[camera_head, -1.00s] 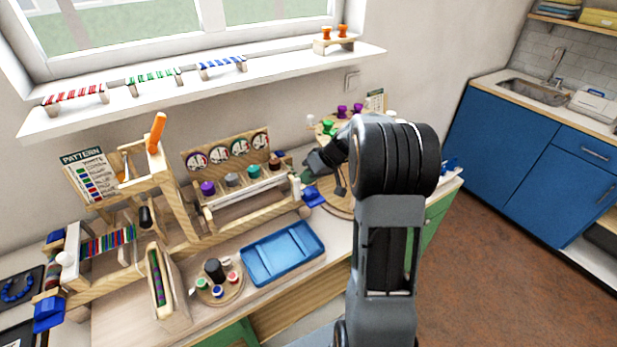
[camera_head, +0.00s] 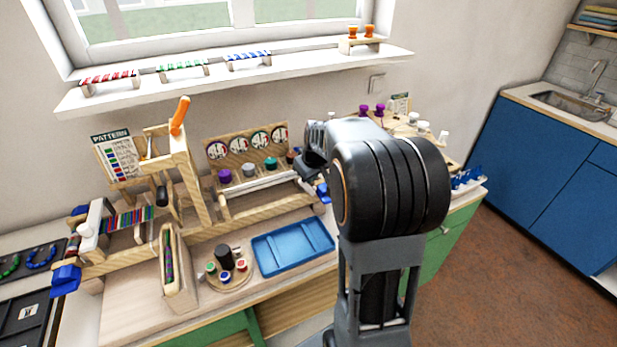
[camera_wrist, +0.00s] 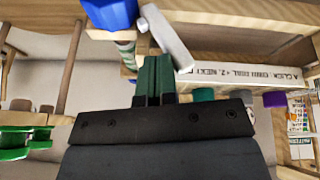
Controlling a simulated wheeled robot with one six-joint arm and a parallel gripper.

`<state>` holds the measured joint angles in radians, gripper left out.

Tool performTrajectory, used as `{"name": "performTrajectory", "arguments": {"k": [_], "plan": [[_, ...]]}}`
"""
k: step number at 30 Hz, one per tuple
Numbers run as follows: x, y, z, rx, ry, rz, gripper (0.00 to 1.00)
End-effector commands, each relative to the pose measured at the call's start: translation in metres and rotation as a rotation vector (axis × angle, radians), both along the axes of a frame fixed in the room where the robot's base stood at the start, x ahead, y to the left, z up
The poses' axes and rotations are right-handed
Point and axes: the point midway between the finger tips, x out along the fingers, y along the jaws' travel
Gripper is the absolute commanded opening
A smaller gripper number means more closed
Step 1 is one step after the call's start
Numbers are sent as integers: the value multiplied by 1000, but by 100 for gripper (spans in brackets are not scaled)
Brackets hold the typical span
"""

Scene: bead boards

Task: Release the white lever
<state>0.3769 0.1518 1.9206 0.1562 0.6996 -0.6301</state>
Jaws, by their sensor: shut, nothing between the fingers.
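The white lever (camera_wrist: 167,38) shows in the wrist view as a short pale bar, slanting beside a blue block (camera_wrist: 110,12). My gripper (camera_wrist: 154,60) is shut and empty. Its dark green fingertips are close to the lever's lower end; whether they touch it I cannot tell. In the head view my gripper (camera_head: 312,172) is at the right end of the wooden dial rack (camera_head: 265,205), near the blue block (camera_head: 322,192). There my gripper and arm largely hide the lever.
Purple (camera_head: 225,176), grey and teal knobs line the rack under round dials. A blue tray (camera_head: 292,248) and a round board of small pots (camera_head: 228,275) lie in front. A wooden frame with an orange handle (camera_head: 180,115) stands left. A green spool (camera_wrist: 25,145) shows in the wrist view.

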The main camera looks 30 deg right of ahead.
Motion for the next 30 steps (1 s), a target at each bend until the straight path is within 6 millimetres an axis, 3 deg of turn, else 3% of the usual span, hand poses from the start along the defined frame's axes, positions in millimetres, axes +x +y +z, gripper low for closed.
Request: {"name": "performTrajectory", "arguments": {"k": [4,8,30], "plan": [[1,12,-4,-134,8,5,0],[3,25,-7,-139,9,12,0],[2,10,-11,-137,11,10,0]]}}
